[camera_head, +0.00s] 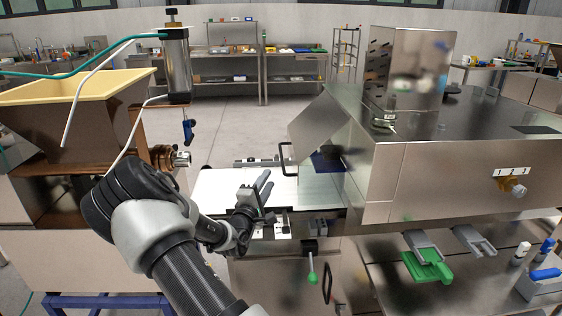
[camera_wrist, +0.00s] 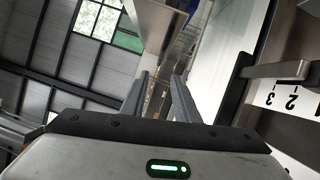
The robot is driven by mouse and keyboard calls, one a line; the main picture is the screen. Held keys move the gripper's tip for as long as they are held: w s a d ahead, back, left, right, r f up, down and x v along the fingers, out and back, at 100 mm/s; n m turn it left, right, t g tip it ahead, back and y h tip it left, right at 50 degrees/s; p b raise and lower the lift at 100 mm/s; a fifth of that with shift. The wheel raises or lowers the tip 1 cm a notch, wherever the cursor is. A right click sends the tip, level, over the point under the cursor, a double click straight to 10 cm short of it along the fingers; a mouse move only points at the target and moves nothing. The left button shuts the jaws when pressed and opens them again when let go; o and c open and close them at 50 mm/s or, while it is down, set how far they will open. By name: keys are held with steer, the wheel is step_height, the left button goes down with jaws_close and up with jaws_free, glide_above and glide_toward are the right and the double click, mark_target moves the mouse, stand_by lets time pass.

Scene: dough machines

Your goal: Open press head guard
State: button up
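A slanted shiny metal panel (camera_head: 318,128) at the left end of the big steel machine looks like the press head guard. A dark bar handle (camera_head: 285,158) is at its left edge. The panel slopes out over the pale belt (camera_head: 235,188), with a gap below it. My gripper (camera_head: 263,182) is over the near side of the belt, lower than the handle and a little to its left, apart from it. In the wrist view my gripper (camera_wrist: 160,88) has its two fingers apart with nothing between them. I cannot make out the handle clearly in the wrist view.
A numbered scale plate (camera_wrist: 287,97) with a grey lever (camera_wrist: 280,70) is close on the right in the wrist view. A green-knobbed lever (camera_head: 312,276) hangs below the belt. A hopper (camera_head: 70,105) stands left. The steel machine body (camera_head: 450,170) fills the right.

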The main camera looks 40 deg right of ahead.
mark_target(282, 155)
steer(key=b+x, duration=0.2)
steer(key=x, duration=1.4)
steer(key=shift+w+f, duration=0.1)
steer(key=shift+f, duration=0.1)
jaws_close()
